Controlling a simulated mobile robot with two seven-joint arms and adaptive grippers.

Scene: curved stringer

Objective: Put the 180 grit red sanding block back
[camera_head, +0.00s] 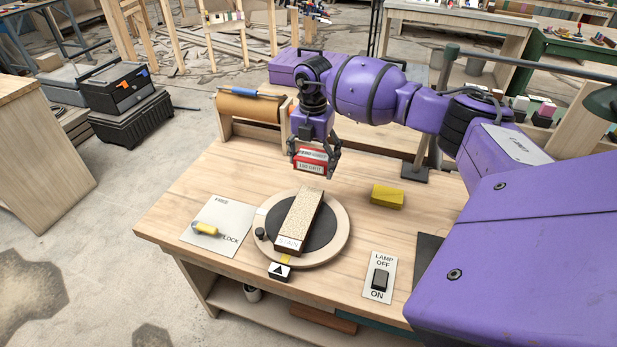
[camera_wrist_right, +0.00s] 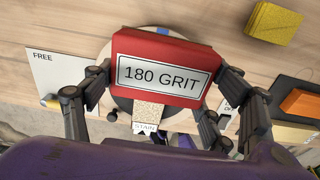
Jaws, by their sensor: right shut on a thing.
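The red sanding block (camera_head: 311,159) is held in my right gripper (camera_head: 315,165), above the bench behind the turntable. In the right wrist view the block (camera_wrist_right: 162,68) faces the camera with its white "180 GRIT" label readable. The right gripper's fingers (camera_wrist_right: 160,90) sit on both sides of it. An orange block (camera_wrist_right: 301,103) lies on a dark mat (camera_wrist_right: 290,88) at the right of the wrist view. A yellow block (camera_head: 387,197) lies on the bench right of the turntable. My left gripper is in neither view.
A speckled stringer piece (camera_head: 300,218) marked "STAIN" lies on the round turntable (camera_head: 340,238). A white "FREE ... LOCK" plate (camera_head: 224,240) with a yellow handle (camera_head: 206,229) is at left, a lamp switch (camera_head: 380,279) at front right. A paper roll (camera_head: 250,107) stands at the back. Bare wood lies between.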

